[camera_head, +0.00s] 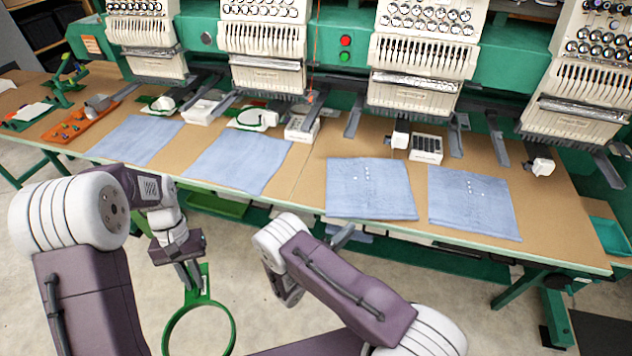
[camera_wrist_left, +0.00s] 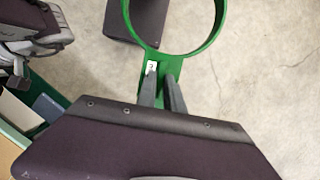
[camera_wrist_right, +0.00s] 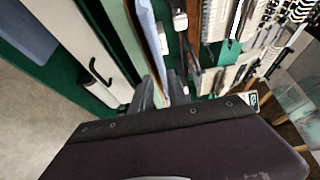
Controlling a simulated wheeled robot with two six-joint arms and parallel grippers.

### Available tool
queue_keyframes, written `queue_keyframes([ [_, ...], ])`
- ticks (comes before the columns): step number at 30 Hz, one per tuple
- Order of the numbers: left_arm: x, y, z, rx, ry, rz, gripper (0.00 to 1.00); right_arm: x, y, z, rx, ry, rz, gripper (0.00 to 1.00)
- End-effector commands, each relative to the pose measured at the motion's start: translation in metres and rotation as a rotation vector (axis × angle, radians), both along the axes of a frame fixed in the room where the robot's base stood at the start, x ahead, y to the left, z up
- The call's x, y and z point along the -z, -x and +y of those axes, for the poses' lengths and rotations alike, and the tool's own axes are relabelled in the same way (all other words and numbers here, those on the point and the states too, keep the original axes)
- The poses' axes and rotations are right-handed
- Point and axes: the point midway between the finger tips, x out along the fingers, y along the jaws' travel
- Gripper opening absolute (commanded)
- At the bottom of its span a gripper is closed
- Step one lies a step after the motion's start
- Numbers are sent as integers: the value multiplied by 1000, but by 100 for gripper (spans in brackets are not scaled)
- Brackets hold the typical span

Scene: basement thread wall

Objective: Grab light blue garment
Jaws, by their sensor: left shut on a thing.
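Several light blue garments lie flat along the front of the brown table. From left to right they are the far left one (camera_head: 137,138), the second (camera_head: 238,160), the third (camera_head: 371,188) with small white marks, and the right one (camera_head: 473,202), also marked. My left gripper (camera_head: 190,275) is shut on the tab of a green hoop (camera_head: 168,338), held in front of the table; the hoop also shows in the left wrist view (camera_wrist_left: 218,35). My right gripper (camera_wrist_right: 162,88) looks open near the table's front edge, in front of the third garment, mostly hidden by my forearm in the head view.
Embroidery machine heads (camera_head: 415,55) stand behind the garments, with arms reaching over the table (camera_head: 315,170). An orange tray (camera_head: 78,124) and small green tools are at the far left. Green legs and a frame stand below the table. Grey floor (camera_head: 250,275) in front is open.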

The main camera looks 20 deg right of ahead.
Motion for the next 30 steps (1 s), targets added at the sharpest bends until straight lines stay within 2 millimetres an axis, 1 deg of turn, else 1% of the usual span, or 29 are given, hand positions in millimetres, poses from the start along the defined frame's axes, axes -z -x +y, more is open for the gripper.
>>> queue_keyframes([
  [5, -2, 0, 0, 0, 0, 0, 0, 0, -4, -5, 1, -1, -1, 20],
  [9, -10, 0, 0, 0, 0, 0, 0, -4, -20, -24, 6, -1, -2, 20],
  [13, -13, 0, 0, 0, 0, 0, 0, -2, -31, -40, 3, -1, -1, 20],
  [16, -13, 0, 0, 0, 0, 0, 0, -2, -34, -44, 1, -1, -1, 20],
  [21, -12, 0, 0, 0, 0, 0, 0, -1, -34, -44, 0, -1, -1, 20],
  [23, -12, 0, 0, 0, 0, 0, 0, -1, -34, -44, 0, -1, -1, 3],
  [24, -12, 0, 0, 0, 0, 0, 0, -1, -34, -44, 0, -1, -1, 0],
  [30, -13, 0, 0, 0, 0, 0, 0, -2, -34, -44, 0, 0, -1, 0],
])
